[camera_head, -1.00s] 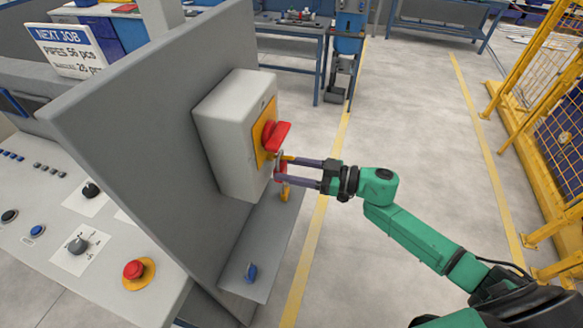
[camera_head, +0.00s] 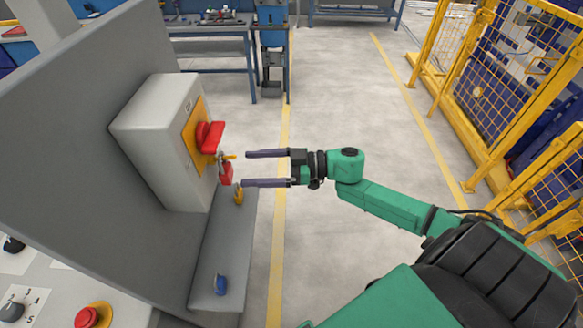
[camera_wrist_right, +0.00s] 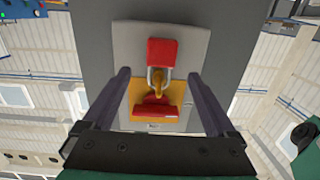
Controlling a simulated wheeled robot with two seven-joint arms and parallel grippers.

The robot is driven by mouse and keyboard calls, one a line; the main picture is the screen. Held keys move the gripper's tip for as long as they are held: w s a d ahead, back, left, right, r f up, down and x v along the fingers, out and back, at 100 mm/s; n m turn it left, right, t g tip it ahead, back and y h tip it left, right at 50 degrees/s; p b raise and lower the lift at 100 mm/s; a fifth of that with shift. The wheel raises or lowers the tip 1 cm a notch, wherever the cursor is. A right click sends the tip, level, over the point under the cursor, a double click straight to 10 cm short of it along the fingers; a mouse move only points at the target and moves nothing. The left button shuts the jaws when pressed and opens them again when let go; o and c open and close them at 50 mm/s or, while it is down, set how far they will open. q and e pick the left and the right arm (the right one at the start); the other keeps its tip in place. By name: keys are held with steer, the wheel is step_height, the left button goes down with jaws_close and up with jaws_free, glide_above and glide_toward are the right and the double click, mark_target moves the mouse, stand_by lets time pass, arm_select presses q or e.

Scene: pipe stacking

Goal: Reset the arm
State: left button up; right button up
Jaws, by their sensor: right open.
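My right gripper (camera_head: 245,169) is open and empty, its two dark fingers pointing left at the grey switch box (camera_head: 150,135), with a gap between. The box has a yellow plate (camera_head: 193,135) and a red handle (camera_head: 210,136). A red padlock (camera_head: 227,174) hangs below the handle at a small yellow tab (camera_head: 229,157). In the right wrist view, the red padlock (camera_wrist_right: 163,52) and red handle (camera_wrist_right: 155,108) show between the open fingers (camera_wrist_right: 160,88), with the padlock's shackle at the yellow tab. My left gripper is out of view.
A grey ledge (camera_head: 215,245) below the box carries a yellow item (camera_head: 239,196) and a blue item (camera_head: 220,285). A grey panel (camera_head: 70,130) stands behind the box. Yellow fencing (camera_head: 450,110) is at right. The floor (camera_head: 340,90) between is clear.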

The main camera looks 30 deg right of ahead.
steer(key=v, duration=1)
steer(key=w+d+f+m+t+h+b, duration=0.25)
steer(key=d+f+m+t+h, duration=0.4)
steer(key=d+f, duration=0.8)
steer(key=s+d+f+m+g+h, duration=0.1)
steer(key=s+d+f+m+h, duration=0.15)
steer(key=f, duration=0.55)
steer(key=s+d+f+m+g+h, duration=0.1)
steer(key=f+g+h, duration=0.1)
steer(key=f+h, duration=0.35)
steer(key=s+a+f+g+h+b, duration=0.1)
steer(key=s+a+f+g, duration=0.15)
steer(key=s+f, duration=0.6)
steer(key=s+a+f+g, duration=0.25)
steer(key=s+f, duration=0.25)
steer(key=f, duration=0.7)
steer(key=s+a+f+g, duration=0.3)
steer(key=s+a+f, duration=0.2)
steer(key=s, duration=0.2)
steer(key=s+a+f+g+b, duration=0.1)
steer(key=s+a+f+g, duration=0.2)
steer(key=s+a, duration=0.3)
steer(key=shift+s+f+n, duration=0.3)
steer(key=shift+s+f, duration=0.6)
steer(key=shift+s, duration=0.3)
steer(key=shift+g+y, duration=0.25)
